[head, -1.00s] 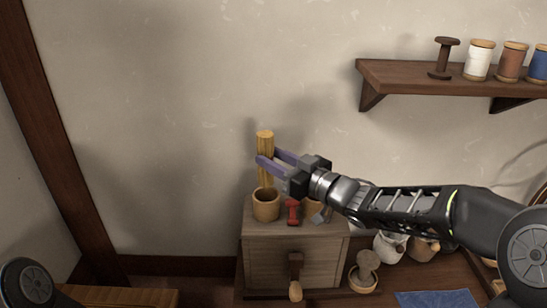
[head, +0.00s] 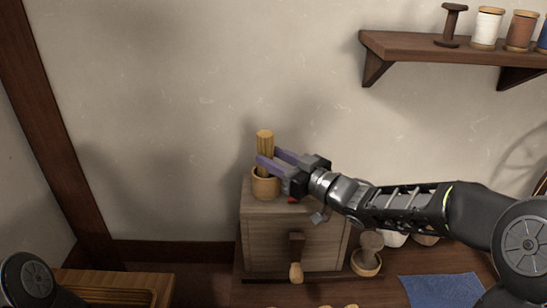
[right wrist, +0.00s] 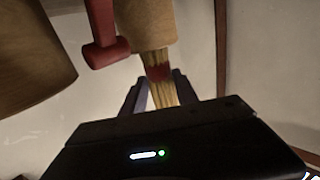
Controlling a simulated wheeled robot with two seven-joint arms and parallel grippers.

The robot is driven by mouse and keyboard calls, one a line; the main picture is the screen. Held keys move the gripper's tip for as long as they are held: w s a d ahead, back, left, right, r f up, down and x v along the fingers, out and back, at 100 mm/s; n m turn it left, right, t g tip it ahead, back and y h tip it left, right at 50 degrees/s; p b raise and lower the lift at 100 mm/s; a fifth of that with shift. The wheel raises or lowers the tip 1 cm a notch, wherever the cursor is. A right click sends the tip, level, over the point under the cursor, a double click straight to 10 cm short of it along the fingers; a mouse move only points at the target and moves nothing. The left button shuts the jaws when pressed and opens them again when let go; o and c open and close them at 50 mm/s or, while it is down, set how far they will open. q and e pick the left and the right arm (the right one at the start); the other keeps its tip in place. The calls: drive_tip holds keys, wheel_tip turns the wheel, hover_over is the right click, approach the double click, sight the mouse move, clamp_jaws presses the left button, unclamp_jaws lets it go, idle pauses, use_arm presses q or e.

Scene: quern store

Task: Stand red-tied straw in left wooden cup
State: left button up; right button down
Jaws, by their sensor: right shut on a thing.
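The straw bundle (head: 265,142) is upright between the fingers of my right gripper (head: 268,157), which is shut on it. Its red tie (right wrist: 158,72) shows in the right wrist view, between the fingers and the cup. The left wooden cup (head: 265,188) stands on the wooden chest's top, directly below the straw. The straw's lower end appears to be inside the cup's mouth; how deep is hidden. The cup also shows in the right wrist view (right wrist: 147,22). My left gripper is out of view.
A red object (right wrist: 101,35) stands beside the cup, and another brown cup (right wrist: 30,55) is past it. The chest (head: 292,238) has a hanging handle. A wall shelf (head: 400,44) with spools is at upper right. A blue cloth (head: 440,290) lies at lower right.

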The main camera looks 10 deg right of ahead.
drive_tip(key=c, duration=0.9)
unclamp_jaws()
drive_tip(key=shift+o, duration=0.2)
drive_tip(key=v, duration=0.7)
drive_tip(key=shift+s+d, duration=0.25)
drive_tip(key=shift+s, duration=0.05)
idle(0.3)
